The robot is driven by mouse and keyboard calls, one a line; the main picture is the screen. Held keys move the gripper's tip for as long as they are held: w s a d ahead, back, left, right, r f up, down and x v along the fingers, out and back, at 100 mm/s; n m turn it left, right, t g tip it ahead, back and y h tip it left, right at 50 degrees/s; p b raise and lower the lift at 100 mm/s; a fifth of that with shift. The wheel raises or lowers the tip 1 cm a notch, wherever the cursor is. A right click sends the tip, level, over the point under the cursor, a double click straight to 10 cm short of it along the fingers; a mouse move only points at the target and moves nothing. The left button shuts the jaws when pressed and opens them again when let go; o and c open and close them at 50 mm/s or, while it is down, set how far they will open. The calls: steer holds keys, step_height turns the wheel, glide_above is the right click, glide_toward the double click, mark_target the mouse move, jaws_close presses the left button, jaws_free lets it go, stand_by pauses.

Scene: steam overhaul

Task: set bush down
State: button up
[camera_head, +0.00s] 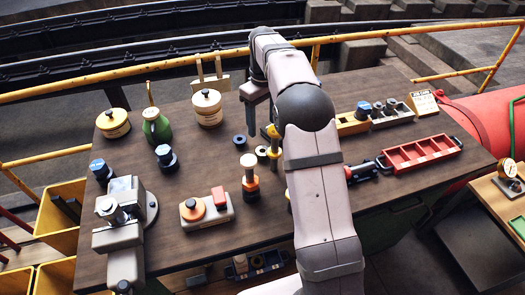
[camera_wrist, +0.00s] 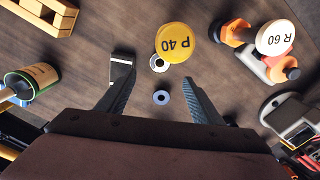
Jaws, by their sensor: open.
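My gripper (camera_wrist: 160,94) is open, with one finger at each side of the wrist view and nothing held between them. A small dark ring-shaped bush (camera_wrist: 161,97) lies flat on the wooden bench, framed between the fingers and apart from both. It seems to be the dark ring in the head view (camera_head: 239,141), just below my gripper (camera_head: 259,120). A second ring (camera_wrist: 158,63) lies close by, partly hidden by a tall yellow-topped tool marked P 40 (camera_wrist: 175,42). In the head view my arm hides part of this area.
An orange tool with a cream top marked R 60 (camera_wrist: 274,38) stands nearby. A dark piece with a pale band (camera_wrist: 121,70) lies by the left fingertip. A vise (camera_head: 122,220), green oil can (camera_head: 156,127) and red tray (camera_head: 421,153) stand farther off. Bare bench lies left of the rings.

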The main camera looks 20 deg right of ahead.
step_height(320, 180, up, 10)
glide_above(262, 151)
step_height(262, 151, down, 4)
steer(key=s+a+n+h+b, duration=0.2)
steer(key=n+h+b, duration=0.5)
steer(key=n, duration=0.1)
steer(key=a+r+n+t+h+b, duration=0.3)
steer(key=a+r+n+h+b, duration=0.15)
steer(key=n+h+b, duration=0.2)
steer(key=shift+n, duration=0.25)
steer(key=f, duration=0.7)
steer(key=f+p, duration=0.1)
steer(key=f, duration=1.3)
steer(key=shift+w+f+p, duration=0.15)
steer(key=shift+w+p, duration=0.15)
steer(key=shift+w, duration=0.05)
steer(key=shift+p+x, duration=1.15)
steer(key=shift+x, duration=2.55)
steer(key=shift+s+f, duration=0.1)
steer(key=shift+f, duration=0.1)
steer(key=shift+a, duration=0.1)
steer(key=c, duration=1.4)
steer(key=shift+r, duration=0.15)
steer(key=shift+c, duration=0.2)
